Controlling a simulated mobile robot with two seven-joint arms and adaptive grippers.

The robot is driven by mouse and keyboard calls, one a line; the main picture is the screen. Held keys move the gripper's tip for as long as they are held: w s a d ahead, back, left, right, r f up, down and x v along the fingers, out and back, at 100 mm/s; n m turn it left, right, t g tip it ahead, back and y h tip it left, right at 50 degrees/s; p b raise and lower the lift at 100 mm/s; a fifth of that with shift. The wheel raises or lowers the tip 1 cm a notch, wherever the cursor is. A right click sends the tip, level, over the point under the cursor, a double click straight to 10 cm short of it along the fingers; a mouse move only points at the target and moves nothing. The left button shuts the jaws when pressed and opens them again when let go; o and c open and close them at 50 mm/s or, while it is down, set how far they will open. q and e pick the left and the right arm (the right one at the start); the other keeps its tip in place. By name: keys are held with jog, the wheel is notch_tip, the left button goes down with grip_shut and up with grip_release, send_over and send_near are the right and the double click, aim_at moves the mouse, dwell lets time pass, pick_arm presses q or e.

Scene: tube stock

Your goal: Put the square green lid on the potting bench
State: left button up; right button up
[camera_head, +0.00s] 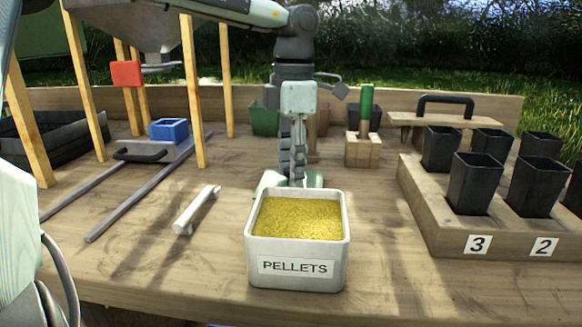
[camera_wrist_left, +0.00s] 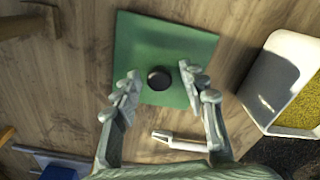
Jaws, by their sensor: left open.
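The square green lid (camera_wrist_left: 135,45) lies flat on the wooden potting bench (camera_head: 130,270), with a round black knob (camera_wrist_left: 159,78) at its middle. In the head view only parts of the lid (camera_head: 313,180) show behind the pellet bin and my left gripper. My left gripper (camera_head: 296,178) points down over the lid. In the left wrist view its open fingers (camera_wrist_left: 160,76) stand on either side of the knob, apart from it. I cannot tell how high the fingertips are above the lid. My right gripper is not in view.
The white bin of yellow pellets (camera_head: 297,268) stands just in front of the lid. A white tool (camera_head: 196,210) lies to its left. A wooden rack (camera_head: 428,215) with black pots is at right. Wooden posts and rails (camera_head: 150,185) occupy the left; bare bench lies front left.

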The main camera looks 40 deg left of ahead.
pick_arm(q)
notch_tip(320, 180, up, 12)
jog(key=shift+w+d+p, duration=0.15)
jog(key=shift+w+p, duration=0.05)
jog(key=shift+p, duration=0.1)
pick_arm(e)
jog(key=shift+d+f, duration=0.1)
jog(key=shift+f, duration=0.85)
pick_arm(q)
jog(key=shift+f, duration=0.15)
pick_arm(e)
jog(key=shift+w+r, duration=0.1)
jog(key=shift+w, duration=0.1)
